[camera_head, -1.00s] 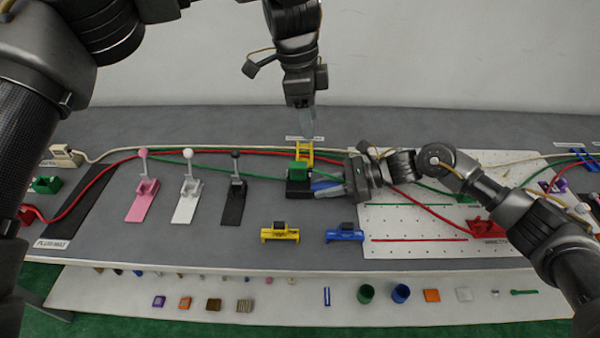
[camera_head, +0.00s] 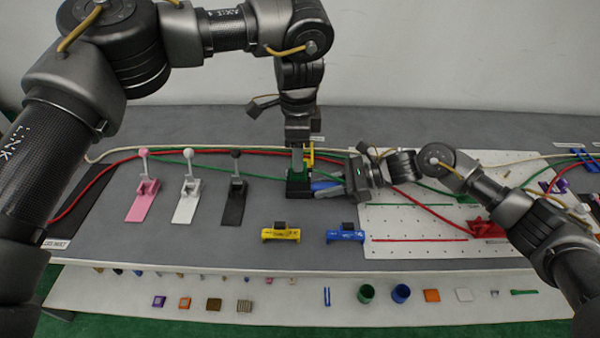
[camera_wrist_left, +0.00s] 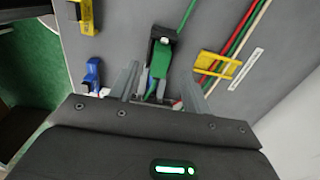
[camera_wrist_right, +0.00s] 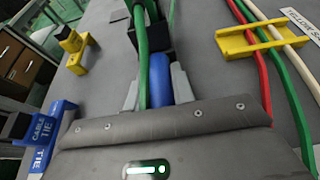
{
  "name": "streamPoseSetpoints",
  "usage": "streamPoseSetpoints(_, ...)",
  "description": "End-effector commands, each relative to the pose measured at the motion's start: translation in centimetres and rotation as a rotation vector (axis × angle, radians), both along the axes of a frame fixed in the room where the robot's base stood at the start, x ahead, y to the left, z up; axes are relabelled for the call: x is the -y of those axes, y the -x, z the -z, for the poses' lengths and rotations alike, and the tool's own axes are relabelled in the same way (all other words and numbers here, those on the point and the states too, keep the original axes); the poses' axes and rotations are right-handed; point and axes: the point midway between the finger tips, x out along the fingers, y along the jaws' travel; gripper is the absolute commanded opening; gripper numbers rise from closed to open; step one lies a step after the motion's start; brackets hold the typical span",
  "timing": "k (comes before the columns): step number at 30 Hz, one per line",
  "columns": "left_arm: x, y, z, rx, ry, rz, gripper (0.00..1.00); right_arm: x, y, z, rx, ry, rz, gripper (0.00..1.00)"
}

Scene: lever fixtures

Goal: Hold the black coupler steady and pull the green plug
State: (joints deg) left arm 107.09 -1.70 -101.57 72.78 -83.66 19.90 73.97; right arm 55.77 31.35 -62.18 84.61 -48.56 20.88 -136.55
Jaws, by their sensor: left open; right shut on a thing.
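The black coupler (camera_head: 300,187) sits on the bench top at mid view. It also shows in the left wrist view (camera_wrist_left: 163,34). The green plug (camera_wrist_left: 160,60) is at the coupler, with a green cable leading away; in the head view the left fingers partly hide it. My left gripper (camera_head: 298,160) points down over the plug, open, with one finger on each side of it in the left wrist view. My right gripper (camera_head: 324,186) reaches in from the right, shut on a blue handle (camera_wrist_right: 160,76) that runs toward the coupler.
A yellow cable bracket (camera_wrist_right: 250,40) holding several cables stands just behind. Pink (camera_head: 147,188), white (camera_head: 187,190) and black (camera_head: 235,190) levers stand to the left. Yellow (camera_head: 281,233) and blue (camera_head: 345,234) fixtures sit in front. A white perforated board (camera_head: 410,222) lies right.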

Motion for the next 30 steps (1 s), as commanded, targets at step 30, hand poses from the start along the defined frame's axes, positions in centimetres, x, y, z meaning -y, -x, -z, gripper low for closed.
streamPoseSetpoints(30, 0.0, 0.0, 4.3, 0.000, 0.000, 0.001, 0.18, 0.0, 0.0, 0.0, 0.000, 0.000, 0.000, 0.00)
